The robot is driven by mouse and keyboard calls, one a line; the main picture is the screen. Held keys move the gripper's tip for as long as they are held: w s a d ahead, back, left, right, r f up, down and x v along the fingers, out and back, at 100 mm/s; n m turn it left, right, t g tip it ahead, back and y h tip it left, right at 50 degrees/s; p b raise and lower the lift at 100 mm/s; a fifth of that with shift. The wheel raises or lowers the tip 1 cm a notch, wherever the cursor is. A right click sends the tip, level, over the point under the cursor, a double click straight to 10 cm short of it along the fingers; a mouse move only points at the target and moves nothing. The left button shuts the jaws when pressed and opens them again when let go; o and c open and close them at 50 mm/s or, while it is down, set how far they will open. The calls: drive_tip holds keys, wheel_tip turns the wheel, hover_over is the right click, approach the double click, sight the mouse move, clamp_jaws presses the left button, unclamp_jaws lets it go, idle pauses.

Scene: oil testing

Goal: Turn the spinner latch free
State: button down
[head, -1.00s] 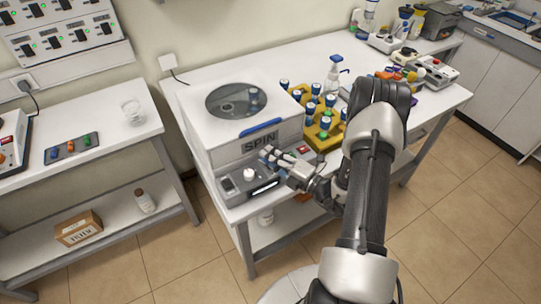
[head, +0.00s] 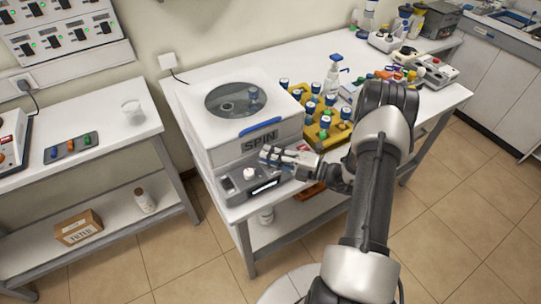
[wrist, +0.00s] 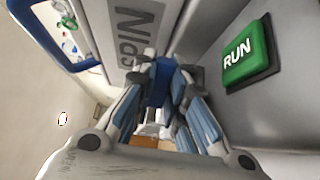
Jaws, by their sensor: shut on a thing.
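The spinner (head: 225,137) is a white box marked SPIN. Its lid has a round dark window (head: 237,100) and a blue handle (head: 262,127), and looks shut. My gripper (head: 268,155) is at the spinner's front, just below the SPIN label, and the latch is hidden there in the head view. In the wrist view, my gripper (wrist: 162,85) is shut on a small blue piece, apparently the spinner latch (wrist: 160,84), close against the front. The fingers hide much of it, so its exact turn cannot be told.
A green RUN button (wrist: 247,52) is close beside the fingers on the grey panel. The panel also has a white knob (head: 250,174). A yellow rack (head: 322,133) with blue-capped vials stands right of the spinner, near my arm.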

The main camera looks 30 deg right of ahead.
drive_tip(key=c, duration=1.9)
unclamp_jaws()
drive_tip(key=v, duration=1.2)
drive_tip(key=shift+o, duration=0.6)
